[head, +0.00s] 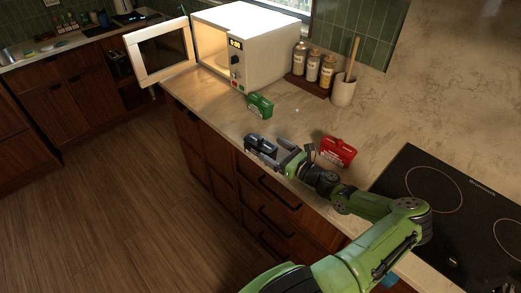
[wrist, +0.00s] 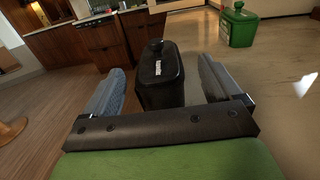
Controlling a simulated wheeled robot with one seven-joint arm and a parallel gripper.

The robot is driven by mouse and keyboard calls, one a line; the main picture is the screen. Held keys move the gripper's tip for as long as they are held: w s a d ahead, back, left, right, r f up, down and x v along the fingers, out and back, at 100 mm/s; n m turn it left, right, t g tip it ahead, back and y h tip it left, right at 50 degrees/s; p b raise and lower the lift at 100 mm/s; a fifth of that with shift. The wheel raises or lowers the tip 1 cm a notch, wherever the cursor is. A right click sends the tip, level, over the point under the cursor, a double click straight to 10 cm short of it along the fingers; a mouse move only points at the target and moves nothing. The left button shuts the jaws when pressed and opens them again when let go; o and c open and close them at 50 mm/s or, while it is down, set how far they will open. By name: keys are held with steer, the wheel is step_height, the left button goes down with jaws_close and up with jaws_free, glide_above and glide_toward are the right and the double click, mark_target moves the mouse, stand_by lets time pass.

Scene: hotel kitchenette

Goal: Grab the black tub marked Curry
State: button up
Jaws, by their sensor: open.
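The black tub (head: 262,142) stands near the counter's front edge, left of the red tub. In the wrist view the black tub (wrist: 160,76) has a dark lid with a knob and small white lettering, too small to read. My gripper (head: 273,152) is open at the tub, level with the counter. In the wrist view my gripper's two grey fingers (wrist: 160,82) stand on either side of the tub, with a visible gap on each side. The tub's lower part is hidden behind the gripper's crossbar.
A green tub (head: 260,105) stands farther back, also in the wrist view (wrist: 238,27). A red tub (head: 337,151) stands close beside my wrist. The microwave (head: 240,45) has its door open. Jars (head: 313,68), a utensil crock (head: 343,90) and a cooktop (head: 440,200) flank clear counter.

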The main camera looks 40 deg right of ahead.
mark_target(264, 145)
steer(key=w, duration=0.5)
steer(key=shift+a, duration=0.35)
steer(key=shift+s, duration=0.15)
steer(key=shift+c, duration=0.3)
jaws_close()
